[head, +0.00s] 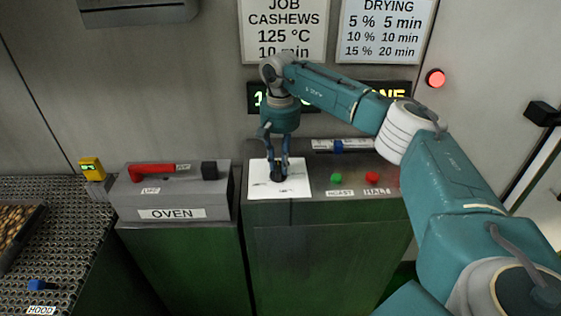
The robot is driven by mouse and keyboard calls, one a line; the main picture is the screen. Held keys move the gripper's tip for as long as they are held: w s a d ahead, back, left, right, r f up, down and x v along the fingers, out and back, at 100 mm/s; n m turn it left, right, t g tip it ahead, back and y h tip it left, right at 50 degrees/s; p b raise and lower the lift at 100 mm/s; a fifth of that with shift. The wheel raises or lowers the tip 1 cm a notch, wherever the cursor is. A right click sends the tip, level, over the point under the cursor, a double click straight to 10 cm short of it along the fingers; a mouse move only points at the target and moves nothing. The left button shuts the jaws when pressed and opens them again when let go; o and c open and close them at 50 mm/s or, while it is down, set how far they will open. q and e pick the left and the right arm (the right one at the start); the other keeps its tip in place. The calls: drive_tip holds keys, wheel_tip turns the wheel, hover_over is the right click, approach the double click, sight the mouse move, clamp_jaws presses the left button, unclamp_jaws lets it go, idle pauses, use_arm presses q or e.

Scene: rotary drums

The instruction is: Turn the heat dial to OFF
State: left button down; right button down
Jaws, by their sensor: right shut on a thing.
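The heat dial (279,177) is a small black knob on a white plate (296,188) on top of the green control cabinet. My right gripper (279,167) points straight down over the plate and is shut on the dial, one finger on each side. The markings on the plate are too small to read, and the fingers partly hide the knob, so its setting cannot be told. My left gripper is not in view.
Right of the plate are a green button (336,178), a red button (372,178) and a blue slider (338,146). The grey OVEN box (185,213) with a red lever (152,170) stands left. A lit red lamp (435,78) is on the wall.

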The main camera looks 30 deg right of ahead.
sight(280, 164)
drive_tip(key=shift+w+r+n, duration=0.1)
drive_tip(key=shift+n, duration=0.2)
drive_tip(key=c, duration=1.5)
unclamp_jaws()
wheel_tip(280, 164, up, 12)
drive_tip(key=shift+f, duration=0.1)
